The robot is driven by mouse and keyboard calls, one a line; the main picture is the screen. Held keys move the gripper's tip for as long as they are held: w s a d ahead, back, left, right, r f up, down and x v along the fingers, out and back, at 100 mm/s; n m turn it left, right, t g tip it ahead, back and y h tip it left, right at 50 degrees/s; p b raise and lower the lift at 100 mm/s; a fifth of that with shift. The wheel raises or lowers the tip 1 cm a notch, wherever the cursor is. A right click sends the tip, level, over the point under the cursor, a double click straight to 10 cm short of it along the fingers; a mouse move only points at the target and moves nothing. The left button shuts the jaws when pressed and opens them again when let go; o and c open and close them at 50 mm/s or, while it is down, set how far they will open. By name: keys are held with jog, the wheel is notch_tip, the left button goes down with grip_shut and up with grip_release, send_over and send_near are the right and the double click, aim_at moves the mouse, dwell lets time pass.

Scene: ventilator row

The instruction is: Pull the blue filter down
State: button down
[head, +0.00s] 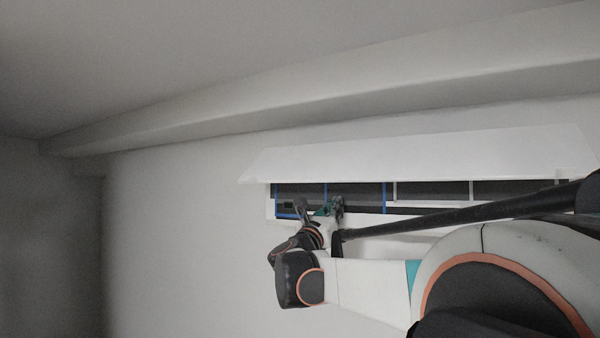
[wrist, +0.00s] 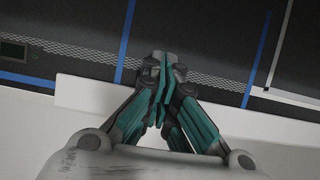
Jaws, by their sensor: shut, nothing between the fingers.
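The blue filter (head: 355,192) is a dark mesh panel with thin blue edge strips, set in the white wall unit below its raised flap. In the wrist view its dark mesh (wrist: 205,30) fills the top, between two slanting blue strips. My gripper (head: 323,208) is at the lower edge of the blue-framed panels. In the wrist view my gripper (wrist: 162,72) has its teal fingers together, with nothing seen between them. The fingertips overlap the filter's lower edge; I cannot tell whether they touch it. My fingers hide part of that edge.
The raised white flap (head: 420,155) hangs above the opening. White-framed dark panels (head: 432,190) lie to the right. A small dark label (wrist: 13,50) sits on the left panel. A white ledge (wrist: 85,95) runs below. The wall at left is bare.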

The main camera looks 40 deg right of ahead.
aim_at(341, 184)
jog(key=shift+f, duration=0.35)
jog(key=shift+s+f, duration=0.25)
jog(key=shift+f, duration=0.05)
jog(key=shift+s+a, duration=0.1)
jog(key=shift+a, duration=0.2)
jog(key=shift+a, duration=0.15)
dwell(0.3)
jog(key=shift+w+r, duration=0.15)
jog(key=shift+w, duration=0.05)
jog(key=shift+r+p, duration=1.75)
jog(key=shift+r, duration=1.25)
jog(key=shift+w+d, duration=0.15)
jog(key=shift+d, duration=0.35)
